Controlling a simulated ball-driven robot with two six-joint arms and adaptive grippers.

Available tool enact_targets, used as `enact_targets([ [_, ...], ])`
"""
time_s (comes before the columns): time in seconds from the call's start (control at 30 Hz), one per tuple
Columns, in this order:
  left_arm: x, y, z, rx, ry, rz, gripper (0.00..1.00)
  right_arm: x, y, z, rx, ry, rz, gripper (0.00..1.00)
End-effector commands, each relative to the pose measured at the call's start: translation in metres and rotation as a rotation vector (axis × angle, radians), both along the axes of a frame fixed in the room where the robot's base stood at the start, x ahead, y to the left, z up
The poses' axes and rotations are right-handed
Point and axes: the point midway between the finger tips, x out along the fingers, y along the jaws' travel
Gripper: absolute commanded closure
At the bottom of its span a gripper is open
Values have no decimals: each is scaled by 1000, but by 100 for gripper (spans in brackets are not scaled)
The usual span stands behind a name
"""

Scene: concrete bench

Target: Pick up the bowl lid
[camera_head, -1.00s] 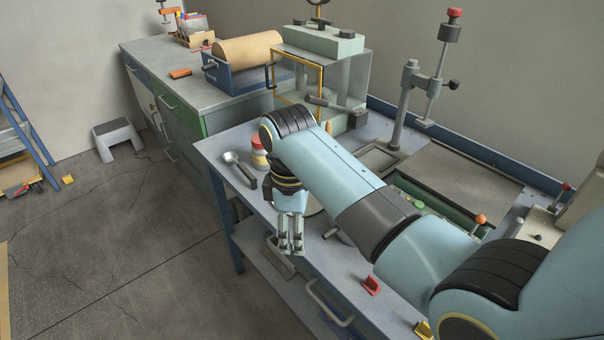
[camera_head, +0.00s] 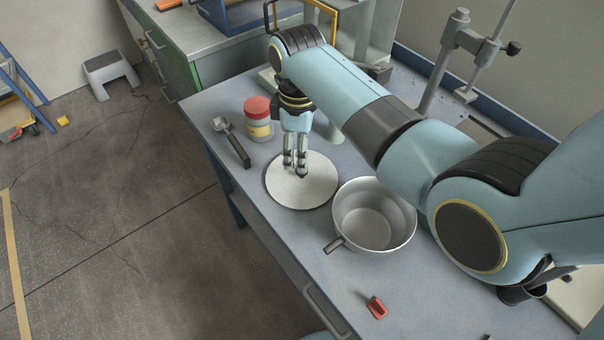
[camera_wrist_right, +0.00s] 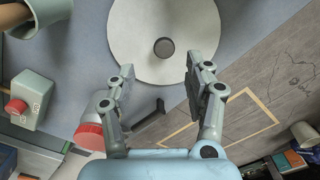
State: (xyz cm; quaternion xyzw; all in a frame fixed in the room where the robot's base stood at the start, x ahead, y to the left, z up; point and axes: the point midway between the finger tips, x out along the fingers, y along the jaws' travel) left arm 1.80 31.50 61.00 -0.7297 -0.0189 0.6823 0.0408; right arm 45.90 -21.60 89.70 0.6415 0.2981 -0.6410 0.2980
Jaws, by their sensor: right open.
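The bowl lid (camera_head: 315,195) is a pale round disc lying flat on the bench, left of the metal bowl (camera_head: 374,218). In the right wrist view, the lid (camera_wrist_right: 133,32) shows a dark round knob (camera_wrist_right: 164,48) at its middle. My right gripper (camera_head: 295,172) points down above the lid, in front of the knob in the head view. In the wrist view, the right gripper (camera_wrist_right: 163,72) is open and empty, its fingers spread wide with the knob ahead between their lines. My left gripper is not in view.
A small red object (camera_head: 377,307) lies near the front edge. The bare bench (camera_head: 450,290) is open right of it.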

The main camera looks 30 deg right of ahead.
Motion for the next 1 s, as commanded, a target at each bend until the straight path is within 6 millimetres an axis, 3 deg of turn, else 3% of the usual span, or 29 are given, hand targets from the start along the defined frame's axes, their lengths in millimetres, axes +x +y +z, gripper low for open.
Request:
enact_targets([
  [0.33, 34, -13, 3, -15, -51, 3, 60, -9, -2, -47, -1, 2, 0, 47],
  [0.63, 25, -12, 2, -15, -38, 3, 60, -9, -2, -52, 0, 0, -1, 47],
  [1.0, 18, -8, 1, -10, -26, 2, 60, -9, -2, -52, -1, 1, 0, 96],
])
